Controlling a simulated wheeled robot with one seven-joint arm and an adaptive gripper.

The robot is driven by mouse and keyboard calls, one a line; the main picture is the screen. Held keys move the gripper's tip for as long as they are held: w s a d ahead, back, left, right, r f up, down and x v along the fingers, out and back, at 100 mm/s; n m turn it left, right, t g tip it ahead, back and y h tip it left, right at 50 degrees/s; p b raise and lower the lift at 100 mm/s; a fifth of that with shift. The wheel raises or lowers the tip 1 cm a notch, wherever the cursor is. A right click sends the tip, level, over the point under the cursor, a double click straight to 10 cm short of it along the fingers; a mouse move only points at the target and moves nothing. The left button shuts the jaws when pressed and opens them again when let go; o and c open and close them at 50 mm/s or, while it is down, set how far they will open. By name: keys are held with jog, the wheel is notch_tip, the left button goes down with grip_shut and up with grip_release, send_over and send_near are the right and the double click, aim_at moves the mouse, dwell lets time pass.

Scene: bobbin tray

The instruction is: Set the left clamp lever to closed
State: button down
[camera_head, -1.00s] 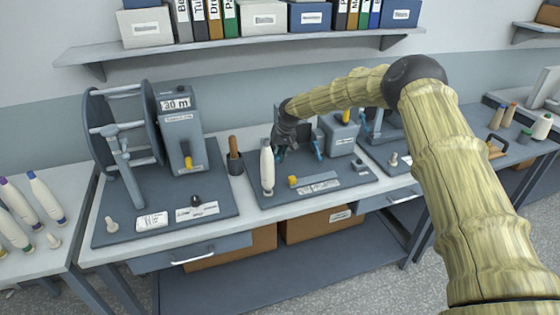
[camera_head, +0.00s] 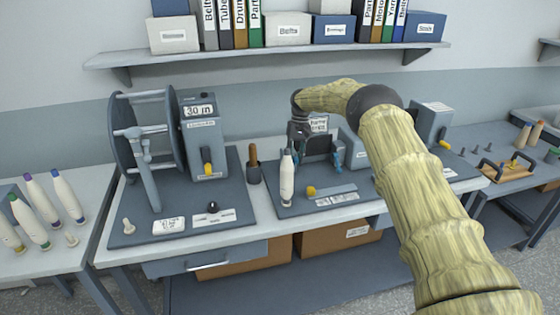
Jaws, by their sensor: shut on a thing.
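The middle workstation (camera_head: 328,201) is a dark grey board on the bench with two blue clamp levers near its back. The left clamp lever (camera_head: 294,160) shows only as a small blue piece below my gripper, just behind the white cone bobbin. The right clamp lever (camera_head: 337,158) stands clear to the right, beside a dark plate (camera_head: 318,146). My gripper (camera_head: 298,143) is dark, comes down from behind, and is shut on the left clamp lever. Its fingertips and most of that lever are hidden, so the lever's exact angle cannot be told.
The white cone bobbin (camera_head: 287,180) stands upright right in front of my gripper. A grey-blue box (camera_head: 355,148) stands to the right. The shelf (camera_head: 270,55) hangs above.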

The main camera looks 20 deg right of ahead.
dwell(0.5)
jog(key=c, duration=1.2)
grip_release()
jog(key=shift+c, duration=0.2)
jog(key=shift+w+r, duration=0.1)
jog(key=v, duration=1.1)
jog(key=shift+w+r, duration=0.15)
jog(key=shift+r, duration=0.2)
jog(key=shift+d, duration=0.1)
